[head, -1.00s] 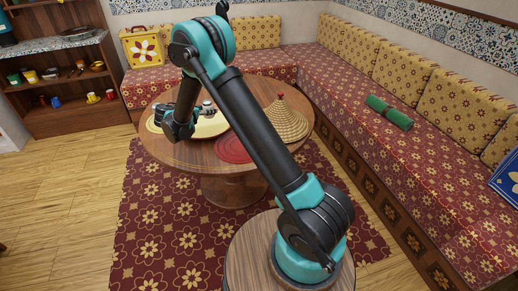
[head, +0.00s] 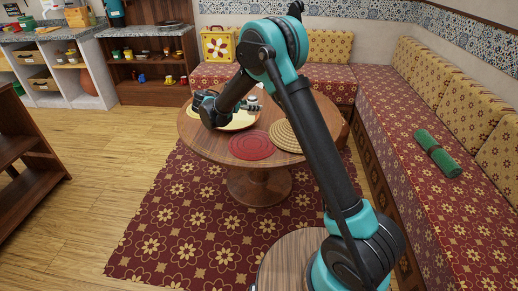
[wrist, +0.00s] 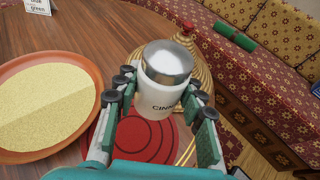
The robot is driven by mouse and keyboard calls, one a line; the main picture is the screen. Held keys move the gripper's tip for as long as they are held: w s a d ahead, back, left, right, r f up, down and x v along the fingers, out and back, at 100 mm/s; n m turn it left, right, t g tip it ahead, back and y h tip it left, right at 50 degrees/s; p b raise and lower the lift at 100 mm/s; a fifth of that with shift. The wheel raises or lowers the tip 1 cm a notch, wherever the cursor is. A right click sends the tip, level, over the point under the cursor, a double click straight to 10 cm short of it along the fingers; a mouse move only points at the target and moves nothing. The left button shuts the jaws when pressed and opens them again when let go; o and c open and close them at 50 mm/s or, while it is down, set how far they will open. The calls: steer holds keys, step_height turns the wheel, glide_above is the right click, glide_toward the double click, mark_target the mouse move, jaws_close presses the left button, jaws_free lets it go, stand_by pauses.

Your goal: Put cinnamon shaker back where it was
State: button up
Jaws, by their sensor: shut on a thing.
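The cinnamon shaker (wrist: 160,95) is a white jar with a silver lid and dark letters "CINN" on its side. My gripper (wrist: 155,105) is shut on it, with a finger on either side, and holds it upright in the wrist view. In the head view, my gripper (head: 257,107) is over the round wooden table (head: 210,146), and the shaker (head: 252,99) shows small and partly hidden there.
On the table are a tray of yellow grain (wrist: 45,105), a red round mat (head: 251,145) and a woven conical lid (head: 287,134). A small card (wrist: 38,6) stands beyond the tray. A patterned bench (head: 405,150) runs along the right. Shelves (head: 150,70) stand at the back left.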

mark_target(253, 147)
step_height(253, 147, down, 20)
steer(key=shift+r, duration=0.2)
steer(key=shift+f, duration=0.1)
stand_by(0.3)
steer(key=o, duration=1.2)
steer(key=v, duration=1.2)
